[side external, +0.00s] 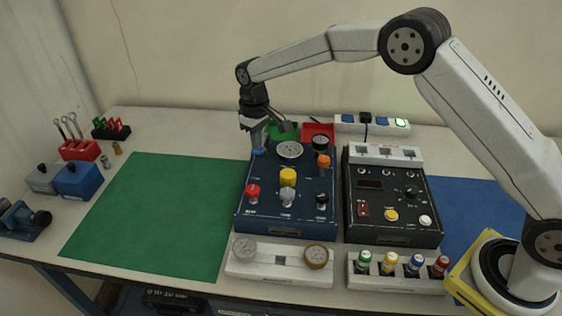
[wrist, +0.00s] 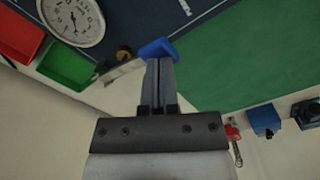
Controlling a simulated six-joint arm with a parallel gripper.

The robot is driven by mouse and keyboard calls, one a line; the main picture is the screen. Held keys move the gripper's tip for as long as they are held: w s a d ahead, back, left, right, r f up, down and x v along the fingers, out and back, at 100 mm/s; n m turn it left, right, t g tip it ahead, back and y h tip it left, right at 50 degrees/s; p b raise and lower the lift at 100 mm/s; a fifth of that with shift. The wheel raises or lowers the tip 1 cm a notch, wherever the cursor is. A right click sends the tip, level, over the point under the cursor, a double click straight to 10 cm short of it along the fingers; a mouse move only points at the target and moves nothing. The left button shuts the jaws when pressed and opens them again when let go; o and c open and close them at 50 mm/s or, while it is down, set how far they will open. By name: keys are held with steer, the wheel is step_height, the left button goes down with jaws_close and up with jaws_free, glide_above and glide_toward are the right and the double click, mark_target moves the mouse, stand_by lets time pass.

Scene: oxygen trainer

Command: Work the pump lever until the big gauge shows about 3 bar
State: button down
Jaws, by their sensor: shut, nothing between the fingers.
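The dark blue panel (side external: 315,212) stands mid-table, with the big white gauge (side external: 290,150) at its back. The gauge also shows at the upper left of the wrist view (wrist: 72,20); its dark needle is visible but the reading is too small to tell. The pump lever's blue handle (wrist: 158,48) lies right at my fingertips in the wrist view; in the side view it shows as a blue bit (side external: 258,152) at the panel's back left corner. My gripper (wrist: 160,65) is shut and empty, pointing down at the handle. I cannot tell whether they touch.
Red (side external: 318,131) and green (wrist: 66,66) trays sit behind the panel. Red, yellow and orange knobs stand on its top. A black instrument box (side external: 390,205) is to the right. The green mat (side external: 150,215) at left is clear.

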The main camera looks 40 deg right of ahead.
steer(key=shift+f, duration=0.15)
stand_by(0.5)
steer(key=shift+f, duration=0.9)
steer(key=shift+r, duration=1.1)
steer(key=shift+r, duration=3.45)
steer(key=shift+s+d, duration=0.1)
steer(key=shift+d, duration=0.05)
